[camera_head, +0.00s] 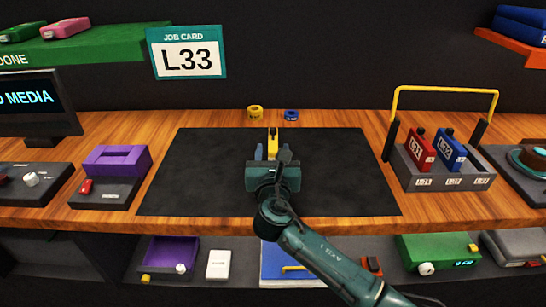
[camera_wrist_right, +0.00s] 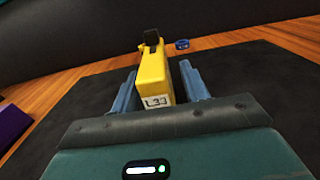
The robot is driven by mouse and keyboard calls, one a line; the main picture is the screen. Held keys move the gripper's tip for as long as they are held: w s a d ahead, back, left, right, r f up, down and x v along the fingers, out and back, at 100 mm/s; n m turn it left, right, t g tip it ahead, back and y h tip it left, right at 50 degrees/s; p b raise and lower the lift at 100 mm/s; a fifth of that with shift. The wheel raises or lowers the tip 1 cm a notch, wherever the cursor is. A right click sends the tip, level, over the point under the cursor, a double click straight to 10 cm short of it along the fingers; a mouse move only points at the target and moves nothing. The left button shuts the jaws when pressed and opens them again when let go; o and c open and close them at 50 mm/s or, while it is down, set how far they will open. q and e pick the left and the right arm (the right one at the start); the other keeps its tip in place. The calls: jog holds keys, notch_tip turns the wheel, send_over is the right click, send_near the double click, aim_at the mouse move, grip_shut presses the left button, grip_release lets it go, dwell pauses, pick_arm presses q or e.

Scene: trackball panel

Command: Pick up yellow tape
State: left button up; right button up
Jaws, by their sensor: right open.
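A yellow block-shaped tape (camera_head: 272,140) with a dark knob on its far end lies on the black mat (camera_head: 190,165). In the right wrist view the yellow tape (camera_wrist_right: 153,72) carries a white label that seems to read L33. My right gripper (camera_head: 271,154) is open, its two blue-grey fingers on either side of the tape's near part. In the right wrist view, gaps show between the gripper's fingers (camera_wrist_right: 157,78) and the tape. The fingers hide part of the tape in the head view. My left gripper is not in view.
A yellow ring (camera_head: 255,112) and a blue ring (camera_head: 291,115) sit behind the mat. A rack (camera_head: 440,178) with a yellow handle holds red and blue tapes at right. A purple bin (camera_head: 116,160) stands left. A job card (camera_head: 187,53) reads L33.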

aim_at(273, 139)
jog(key=shift+w, duration=0.6)
jog(key=shift+c, duration=0.6)
jog(key=c, duration=0.9)
jog(key=shift+o, duration=0.2)
notch_tip(273, 139, up, 9)
jog(key=shift+r+p, duration=0.1)
jog(key=shift+p, duration=0.65)
jog(key=shift+r, duration=0.45)
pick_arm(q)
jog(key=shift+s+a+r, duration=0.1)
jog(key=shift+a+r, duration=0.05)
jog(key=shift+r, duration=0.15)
